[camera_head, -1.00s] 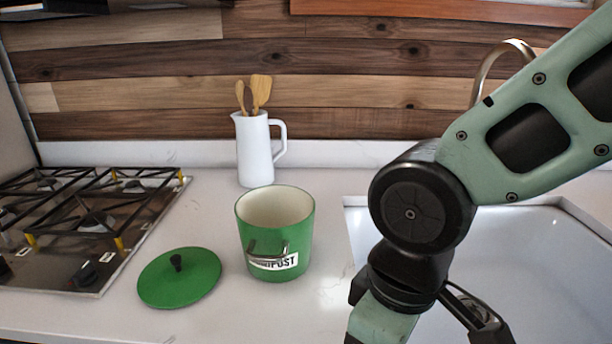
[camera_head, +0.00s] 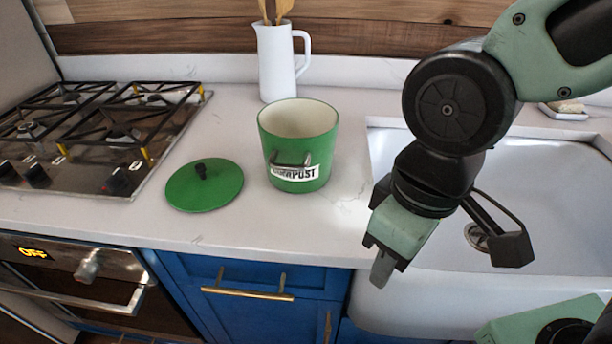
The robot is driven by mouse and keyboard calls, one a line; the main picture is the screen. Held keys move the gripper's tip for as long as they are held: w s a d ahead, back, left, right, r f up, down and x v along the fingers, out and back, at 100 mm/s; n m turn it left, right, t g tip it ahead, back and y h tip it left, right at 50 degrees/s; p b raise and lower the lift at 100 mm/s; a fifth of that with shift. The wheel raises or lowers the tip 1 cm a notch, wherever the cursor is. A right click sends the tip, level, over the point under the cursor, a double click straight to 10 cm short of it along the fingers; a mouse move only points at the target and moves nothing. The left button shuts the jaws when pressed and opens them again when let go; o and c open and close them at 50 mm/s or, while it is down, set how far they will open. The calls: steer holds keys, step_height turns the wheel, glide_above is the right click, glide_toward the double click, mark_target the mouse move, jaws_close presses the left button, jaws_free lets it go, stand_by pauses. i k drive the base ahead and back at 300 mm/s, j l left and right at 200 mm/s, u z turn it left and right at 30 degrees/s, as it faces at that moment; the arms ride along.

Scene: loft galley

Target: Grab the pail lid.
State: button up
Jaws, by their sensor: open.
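The pail lid (camera_head: 218,192) is a flat green disc with a black knob (camera_head: 201,170). It lies on the white counter, left of the pail and close to the counter's front edge. The green pail (camera_head: 318,148) stands upright and uncovered, with a wire handle and a label ending in "POST" on its front. My gripper (camera_head: 445,262) is open and empty, with its fingers spread wide. It hangs in front of the sink, to the right of the pail and well apart from the lid.
A gas cooktop (camera_head: 70,200) lies left of the lid. A white jug (camera_head: 270,75) with wooden utensils stands behind the pail. The white sink (camera_head: 550,210) is at the right. Blue drawers (camera_head: 200,270) and an oven (camera_head: 60,275) are below the counter.

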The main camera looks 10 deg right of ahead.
mark_target(205, 185)
steer(key=k+j, duration=0.1)
steer(key=j, duration=1.15)
steer(key=k+j+u, duration=0.1)
steer(key=j, duration=1.2)
